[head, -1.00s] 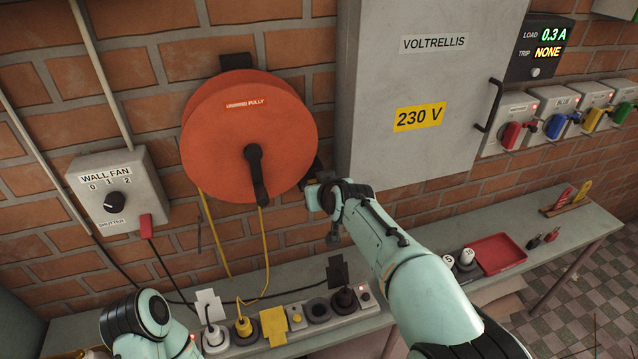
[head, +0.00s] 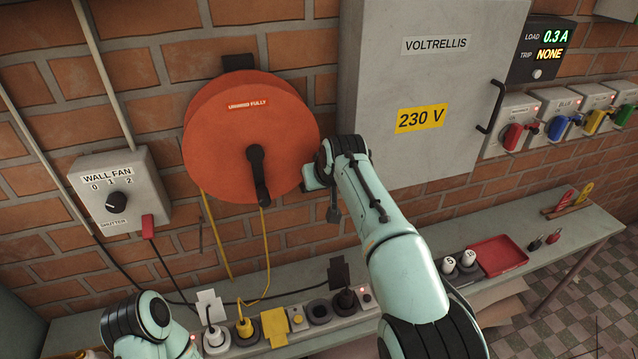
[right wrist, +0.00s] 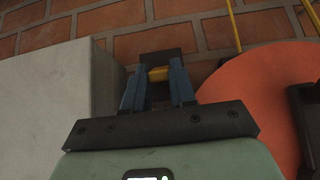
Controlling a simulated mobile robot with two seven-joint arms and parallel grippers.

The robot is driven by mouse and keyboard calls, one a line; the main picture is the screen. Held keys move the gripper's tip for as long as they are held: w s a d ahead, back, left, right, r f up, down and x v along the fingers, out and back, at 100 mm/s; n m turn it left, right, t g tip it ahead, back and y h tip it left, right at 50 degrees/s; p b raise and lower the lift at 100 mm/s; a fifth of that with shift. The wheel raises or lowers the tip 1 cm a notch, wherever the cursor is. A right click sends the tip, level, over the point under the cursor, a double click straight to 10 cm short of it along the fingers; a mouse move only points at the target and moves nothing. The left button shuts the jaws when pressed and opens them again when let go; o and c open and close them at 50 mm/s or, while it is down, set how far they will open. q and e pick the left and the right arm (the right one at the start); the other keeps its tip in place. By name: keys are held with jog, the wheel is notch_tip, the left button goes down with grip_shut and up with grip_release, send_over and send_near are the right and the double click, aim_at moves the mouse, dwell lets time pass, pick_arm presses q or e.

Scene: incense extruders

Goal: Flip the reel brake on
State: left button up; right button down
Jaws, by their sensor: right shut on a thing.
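The orange cable reel (head: 225,135) hangs on the brick wall, with a black crank across its front. Its edge also shows in the right wrist view (right wrist: 250,100). My right gripper (right wrist: 158,77) has its blue fingers on either side of a small yellow piece (right wrist: 158,74), in front of a dark block (right wrist: 168,60) between the reel and a grey cabinet. I take the yellow piece to be the reel brake's handle. My left gripper is not in view; only part of that arm shows.
The grey 230 V cabinet (head: 425,80) stands close right of my right wrist. A wall fan box (head: 118,190) is at left. Below, a bench (head: 420,240) holds a power strip (head: 300,325) with plugs and a red tray (head: 497,254). A yellow cord (head: 264,240) hangs from the reel.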

jog(key=c, duration=0.9)
grip_release()
jog(key=shift+s+t, duration=0.15)
jog(key=shift+t, duration=0.15)
